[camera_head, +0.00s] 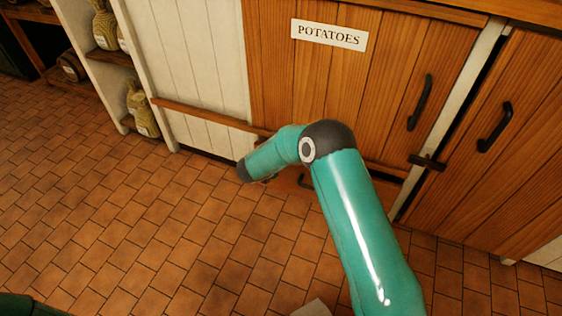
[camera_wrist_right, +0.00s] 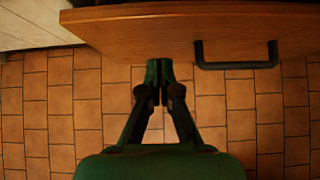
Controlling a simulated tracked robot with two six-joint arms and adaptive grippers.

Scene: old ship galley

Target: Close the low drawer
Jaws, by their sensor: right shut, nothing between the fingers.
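The low drawer shows in the right wrist view as a brown wooden front (camera_wrist_right: 140,35) across the top, with a black bar handle (camera_wrist_right: 238,64) right of centre. My left gripper is not in view.
A cupboard door with a POTATOES sign (camera_head: 329,35) stands above the drawer. Another wooden door (camera_head: 490,150) is to the right, with a dark latch (camera_head: 427,162) between them.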

